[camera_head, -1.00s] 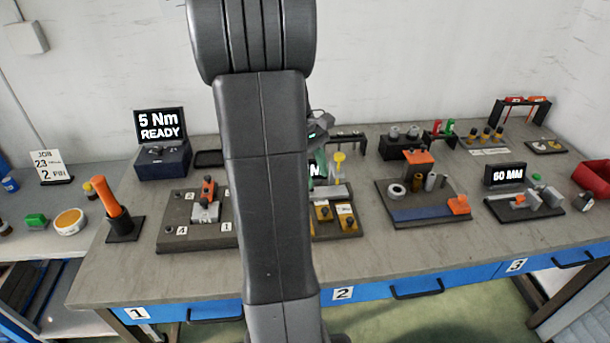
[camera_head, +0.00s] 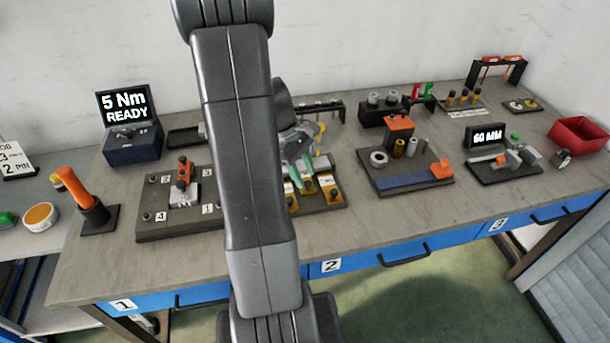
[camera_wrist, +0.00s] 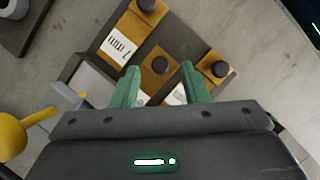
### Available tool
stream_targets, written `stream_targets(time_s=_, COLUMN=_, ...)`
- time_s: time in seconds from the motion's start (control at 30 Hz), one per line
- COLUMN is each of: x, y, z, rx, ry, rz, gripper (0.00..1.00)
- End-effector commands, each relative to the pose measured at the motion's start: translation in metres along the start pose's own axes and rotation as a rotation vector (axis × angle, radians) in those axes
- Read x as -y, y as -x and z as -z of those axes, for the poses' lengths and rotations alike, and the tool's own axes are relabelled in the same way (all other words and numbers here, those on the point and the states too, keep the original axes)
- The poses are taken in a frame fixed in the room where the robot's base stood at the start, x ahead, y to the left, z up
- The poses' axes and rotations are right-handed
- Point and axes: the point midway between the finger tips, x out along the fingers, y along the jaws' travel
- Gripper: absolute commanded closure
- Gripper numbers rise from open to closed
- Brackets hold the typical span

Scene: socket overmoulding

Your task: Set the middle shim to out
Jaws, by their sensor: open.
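The shim block (camera_head: 335,200) is a dark plate on the bench with three yellow-brown shims, each with a black knob. In the wrist view the middle shim (camera_wrist: 153,78) lies between the other two, its knob set further back into the block than theirs. The shim with the white label (camera_wrist: 122,40) is at upper left, and another shim (camera_wrist: 207,78) is at right. My gripper (camera_wrist: 160,78) has green fingers, open on either side of the middle shim. In the head view the gripper (camera_head: 296,178) is over the block, partly hidden by my arm. Contact cannot be told.
A yellow knob or handle (camera_wrist: 12,135) is close to my gripper at the lower left of the wrist view. Left of the block is a numbered fixture plate (camera_head: 150,236); right is a board with a blue strip (camera_head: 405,208). The bench front is clear.

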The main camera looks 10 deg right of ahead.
Motion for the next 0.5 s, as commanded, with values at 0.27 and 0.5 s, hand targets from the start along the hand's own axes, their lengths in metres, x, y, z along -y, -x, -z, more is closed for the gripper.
stream_targets(time_s=0.27, x=0.0003, y=-0.0150, z=-0.0004, rx=0.000, ry=0.000, rz=0.001, gripper=0.59)
stream_targets(time_s=0.5, x=0.0001, y=-0.0148, z=-0.0002, rx=-0.001, ry=0.000, rz=0.000, gripper=0.67)
